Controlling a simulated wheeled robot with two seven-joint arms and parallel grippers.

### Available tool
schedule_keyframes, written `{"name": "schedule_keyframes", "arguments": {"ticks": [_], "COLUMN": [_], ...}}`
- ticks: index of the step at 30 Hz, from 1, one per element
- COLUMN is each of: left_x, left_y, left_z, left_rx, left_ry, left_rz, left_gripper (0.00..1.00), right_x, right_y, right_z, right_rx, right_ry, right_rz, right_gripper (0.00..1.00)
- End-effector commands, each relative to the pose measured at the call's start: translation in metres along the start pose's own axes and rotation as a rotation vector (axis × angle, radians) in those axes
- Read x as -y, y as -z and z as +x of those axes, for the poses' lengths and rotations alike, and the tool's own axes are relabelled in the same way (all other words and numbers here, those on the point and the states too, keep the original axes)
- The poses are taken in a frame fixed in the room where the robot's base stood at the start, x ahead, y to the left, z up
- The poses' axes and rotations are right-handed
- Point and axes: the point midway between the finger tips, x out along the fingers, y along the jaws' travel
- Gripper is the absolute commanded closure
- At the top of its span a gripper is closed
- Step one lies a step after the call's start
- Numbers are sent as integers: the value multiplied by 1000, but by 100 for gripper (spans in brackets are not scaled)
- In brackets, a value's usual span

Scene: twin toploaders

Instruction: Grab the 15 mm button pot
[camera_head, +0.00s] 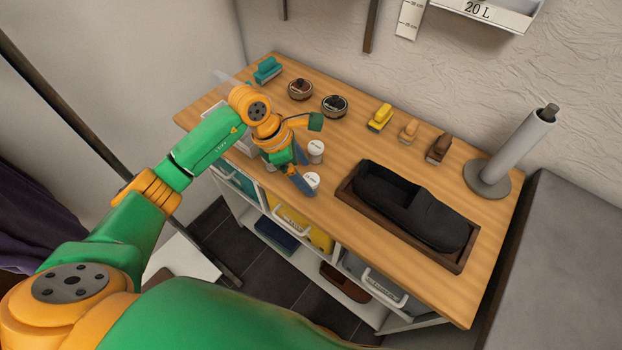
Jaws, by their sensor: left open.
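Two small white pots with dark lettering stand on the wooden bench top. One pot (316,149) is farther back, and the other pot (312,180) is close to the front edge. The print is too small to tell for sure which is the 15 mm one. My left gripper (307,172) is open and points down at the nearer pot, its blue-grey fingers right beside it. I cannot tell whether they touch it. My left arm and wrist hide part of the bench behind and left of the pots. My right gripper is not in view.
A dark wooden tray (461,262) holding a black item lies to the right. Two round dark-topped pots (300,89) (334,106), a teal brush (267,70), and yellow, tan and brown brushes (380,117) line the back. A grey roll stands at the far right. The bench between is clear.

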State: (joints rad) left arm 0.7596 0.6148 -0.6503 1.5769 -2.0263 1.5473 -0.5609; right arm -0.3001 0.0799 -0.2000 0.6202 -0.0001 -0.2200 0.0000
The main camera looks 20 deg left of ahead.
Motion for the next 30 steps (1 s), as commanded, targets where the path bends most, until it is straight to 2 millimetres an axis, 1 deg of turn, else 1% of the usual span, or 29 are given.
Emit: {"name": "schedule_keyframes", "arguments": {"ticks": [1,4,6,10,11,12,14,15,17,18,20,21,27,30], "left_x": [1,1,0,0,0,0,0,0,0,0,0,0,0,-1], "left_y": [-2,-2,-1,-1,-1,-1,-1,-1,-1,-1,-2,-2,-2,-3], "left_z": [6,19,23,23,23,23,23,23,23,23,22,22,22,19], "left_rx": [1,2,4,4,4,5,5,5,5,5,5,5,5,5], "left_ry": [5,3,1,0,0,0,0,0,0,0,0,0,0,-2], "left_rz": [-2,0,1,1,1,1,1,1,1,1,1,0,1,1], "left_gripper": [15,15,15,15,17,28,44,55,71,82,98,100,100,100], "right_x": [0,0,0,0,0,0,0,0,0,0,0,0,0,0], "right_y": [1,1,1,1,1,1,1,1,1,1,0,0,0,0], "right_z": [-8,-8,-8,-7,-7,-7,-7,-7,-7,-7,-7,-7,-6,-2], "right_rx": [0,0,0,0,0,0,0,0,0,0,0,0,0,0], "right_ry": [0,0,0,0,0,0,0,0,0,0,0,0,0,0], "right_rz": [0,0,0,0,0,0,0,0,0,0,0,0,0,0], "right_gripper": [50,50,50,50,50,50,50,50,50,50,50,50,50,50]}}
